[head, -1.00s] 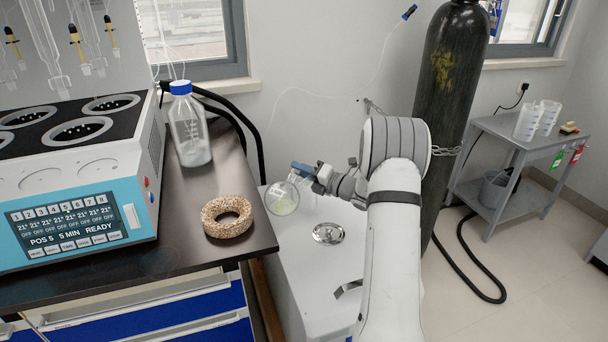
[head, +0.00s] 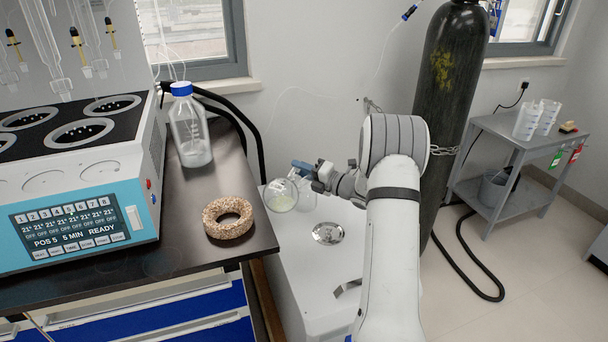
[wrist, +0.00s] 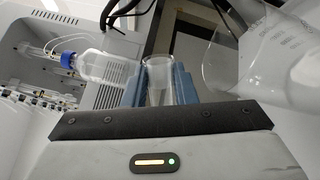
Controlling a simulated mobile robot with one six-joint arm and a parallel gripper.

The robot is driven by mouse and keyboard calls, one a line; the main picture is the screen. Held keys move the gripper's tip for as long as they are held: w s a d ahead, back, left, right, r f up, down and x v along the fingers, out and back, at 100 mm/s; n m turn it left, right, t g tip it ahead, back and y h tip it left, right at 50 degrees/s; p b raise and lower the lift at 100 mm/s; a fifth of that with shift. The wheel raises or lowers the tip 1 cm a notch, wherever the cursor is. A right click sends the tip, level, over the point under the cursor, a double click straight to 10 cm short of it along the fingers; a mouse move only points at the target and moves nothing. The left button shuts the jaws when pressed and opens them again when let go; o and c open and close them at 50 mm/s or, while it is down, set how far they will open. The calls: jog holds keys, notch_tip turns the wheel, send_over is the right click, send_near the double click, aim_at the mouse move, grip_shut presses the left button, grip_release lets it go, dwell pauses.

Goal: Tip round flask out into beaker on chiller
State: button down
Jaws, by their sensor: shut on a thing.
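The round flask (head: 281,196) is clear glass with a little pale yellow-green liquid in its bulb. My gripper (head: 303,169) is shut on its neck with blue fingertips, and the flask is tilted with its bulb to the lower left. In the wrist view the neck (wrist: 159,82) sits between the fingers. The clear beaker (head: 308,198) shows just right of the bulb, above the white chiller (head: 300,262), partly hidden by flask and gripper. It also shows large at the right of the wrist view (wrist: 250,72). I see no liquid stream.
A cork ring (head: 228,217) lies empty on the dark bench (head: 190,248) at left. A blue-capped bottle (head: 190,130) stands behind it, beside the distiller (head: 75,200). A round metal plate (head: 328,232) is on the chiller top. A tall dark gas cylinder (head: 445,80) stands behind my arm.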

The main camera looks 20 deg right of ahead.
jog(key=shift+w+d+r+m+p, duration=0.15)
jog(key=shift+w+d+m+p, duration=0.15)
jog(key=shift+m+p, duration=0.25)
jog(key=shift+w+d+r+m+p, duration=0.15)
jog(key=shift+d+m+p, duration=0.1)
jog(key=shift+m+p, duration=0.3)
dwell(0.3)
jog(key=shift+w+f+m+p, duration=0.1)
jog(key=shift+f+m+p, duration=0.6)
jog(key=shift+p, duration=0.6)
jog(key=shift+w+d+r+m+g+p, duration=0.1)
jog(key=shift+d+r+m+g+p, duration=0.1)
jog(key=shift+m+p, duration=1.2)
jog(key=shift+w+d+r+m+g+p, duration=0.15)
jog(key=shift+m+p, duration=0.45)
jog(key=shift+p, duration=1.6)
jog(key=shift+f, duration=0.1)
